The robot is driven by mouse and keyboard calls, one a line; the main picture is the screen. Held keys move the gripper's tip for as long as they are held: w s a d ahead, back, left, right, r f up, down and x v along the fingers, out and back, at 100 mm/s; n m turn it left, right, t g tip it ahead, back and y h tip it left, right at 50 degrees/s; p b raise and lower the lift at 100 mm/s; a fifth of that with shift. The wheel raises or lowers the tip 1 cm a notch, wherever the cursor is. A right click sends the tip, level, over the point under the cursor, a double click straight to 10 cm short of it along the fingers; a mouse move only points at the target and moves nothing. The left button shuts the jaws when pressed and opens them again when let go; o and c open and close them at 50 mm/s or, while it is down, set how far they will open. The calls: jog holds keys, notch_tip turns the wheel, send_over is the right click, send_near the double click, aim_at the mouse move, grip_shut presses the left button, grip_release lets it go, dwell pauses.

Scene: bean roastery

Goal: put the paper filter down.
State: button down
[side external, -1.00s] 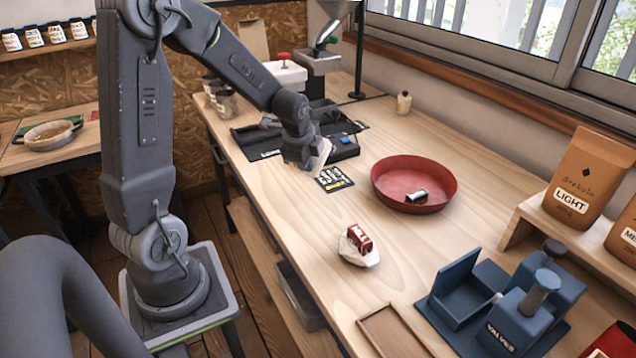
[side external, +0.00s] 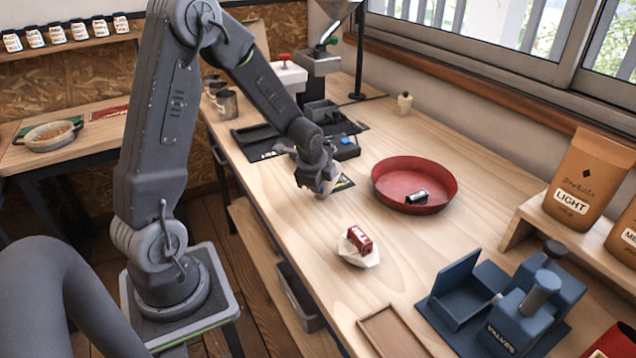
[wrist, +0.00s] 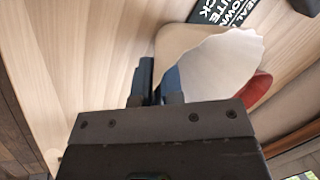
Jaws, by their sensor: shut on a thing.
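A red round pan (side external: 415,188) holding a dark and silver cylinder stands to the right. A blue press (side external: 515,310) and an empty wooden tray (side external: 392,332) are at the front.

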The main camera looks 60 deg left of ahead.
jog(key=shift+f, duration=0.25)
jog(key=c, duration=1.3)
grip_release()
jog(key=shift+o, duration=0.2)
jog(key=shift+r, duration=0.55)
jog(key=v, duration=1.1)
jog(key=s+d+r+n+t+h, duration=0.1)
jog(key=s+d+r+n, duration=0.3)
jog(key=s+d, duration=0.3)
jog(key=s+d+r+n+t+h, duration=0.1)
jog(key=s+d+r+n, duration=0.4)
jog(key=d, duration=0.4)
jog(key=shift+s+d+n, duration=0.3)
jog(key=shift+s+n, duration=0.4)
jog(key=shift+s, duration=0.35)
